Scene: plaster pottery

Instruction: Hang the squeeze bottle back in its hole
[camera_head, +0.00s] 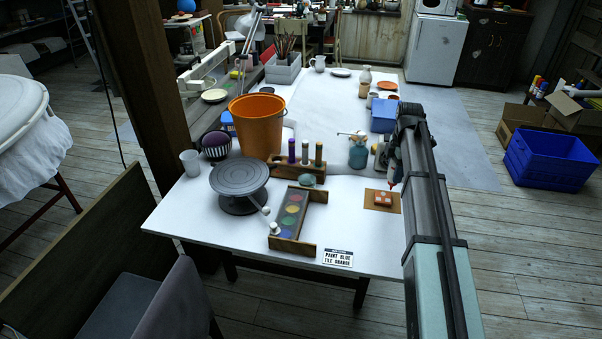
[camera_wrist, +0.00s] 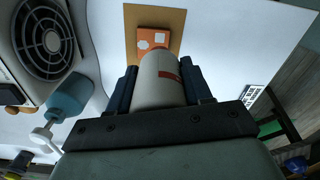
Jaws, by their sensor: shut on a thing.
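The squeeze bottle (camera_wrist: 158,82) is a white cylinder with an orange-red mark, held between the two dark blue fingers of my gripper (camera_wrist: 160,85) in the wrist view. In the head view, my gripper (camera_head: 396,160) is at the right of the table, mostly hidden by my arm, and a small part of the bottle (camera_head: 393,174) shows above the tile. The wooden rack (camera_head: 285,172) stands left of it, near the table's middle, apart from the bottle. Dark purple, green and beige bottles (camera_head: 305,152) stand upright in the rack. Its free hole cannot be made out.
An orange-red tile (camera_head: 383,199) with pale spots lies on a brown board (camera_head: 393,207) below the bottle. A teal jar (camera_head: 358,154) stands between rack and gripper. The orange bucket (camera_head: 257,122), turntable (camera_head: 239,180) and paint palette (camera_head: 290,212) surround the rack.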

